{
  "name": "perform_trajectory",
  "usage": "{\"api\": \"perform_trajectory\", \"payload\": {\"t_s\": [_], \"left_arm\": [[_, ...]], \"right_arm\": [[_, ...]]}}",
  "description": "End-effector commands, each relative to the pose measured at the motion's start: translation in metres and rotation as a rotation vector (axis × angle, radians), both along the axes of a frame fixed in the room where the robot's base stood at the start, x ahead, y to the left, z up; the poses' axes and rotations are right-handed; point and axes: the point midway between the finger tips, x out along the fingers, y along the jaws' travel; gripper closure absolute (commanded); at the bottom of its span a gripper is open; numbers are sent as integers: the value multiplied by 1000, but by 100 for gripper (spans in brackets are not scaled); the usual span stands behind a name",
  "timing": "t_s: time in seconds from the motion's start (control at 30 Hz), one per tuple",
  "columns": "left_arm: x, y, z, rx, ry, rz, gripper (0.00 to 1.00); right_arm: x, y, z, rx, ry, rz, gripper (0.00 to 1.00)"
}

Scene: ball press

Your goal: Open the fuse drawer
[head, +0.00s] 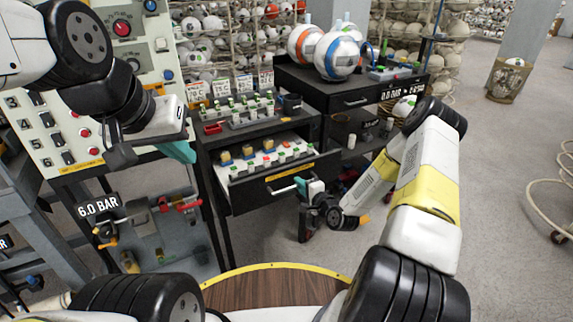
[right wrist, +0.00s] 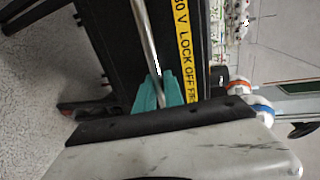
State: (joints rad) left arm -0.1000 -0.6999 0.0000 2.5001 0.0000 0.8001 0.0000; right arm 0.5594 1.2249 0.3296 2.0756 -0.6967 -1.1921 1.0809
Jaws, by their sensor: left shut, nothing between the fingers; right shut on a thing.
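The fuse drawer (head: 245,196) is pulled out of its black cabinet, and several fuses in it show from above. Its black front carries a yellow label (head: 290,172), which also shows in the right wrist view (right wrist: 187,45). The drawer's metal bar handle (head: 281,190) crosses the front and shows in the right wrist view (right wrist: 148,35). My right gripper (head: 303,186) is shut on this handle, its teal fingers (right wrist: 158,92) on either side of the bar. My left gripper (head: 178,152) is shut and empty, left of the cabinet, near the switch panel.
A switch panel (head: 75,130) stands at the left. A rack of green-topped parts (head: 245,108) and a red tray (head: 213,128) sit on the cabinet top. A black bench (head: 330,85) with balls stands behind. A round wooden top (head: 265,292) is in front of me. Open floor lies right.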

Motion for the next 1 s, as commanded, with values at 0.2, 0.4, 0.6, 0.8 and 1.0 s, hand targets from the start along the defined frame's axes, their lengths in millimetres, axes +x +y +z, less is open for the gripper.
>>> {"api": "perform_trajectory", "payload": {"t_s": [0.2, 0.4, 0.6, 0.8, 1.0], "left_arm": [[0, 0, 0, 0, 0, 0, 100], [0, 0, 0, 0, 0, 0, 100], [0, 0, 0, 0, 0, 0, 100], [0, 0, 0, 0, 0, 0, 100], [0, 0, 0, 0, 0, 0, 100]], "right_arm": [[-47, -21, -1, 1, 4, -2, 100], [-75, -33, 0, 1, 3, 1, 100], [-88, -39, 0, 1, 1, 2, 100], [-92, -40, 0, 0, 1, 2, 100], [-91, -40, 0, 0, 1, 2, 100]]}}
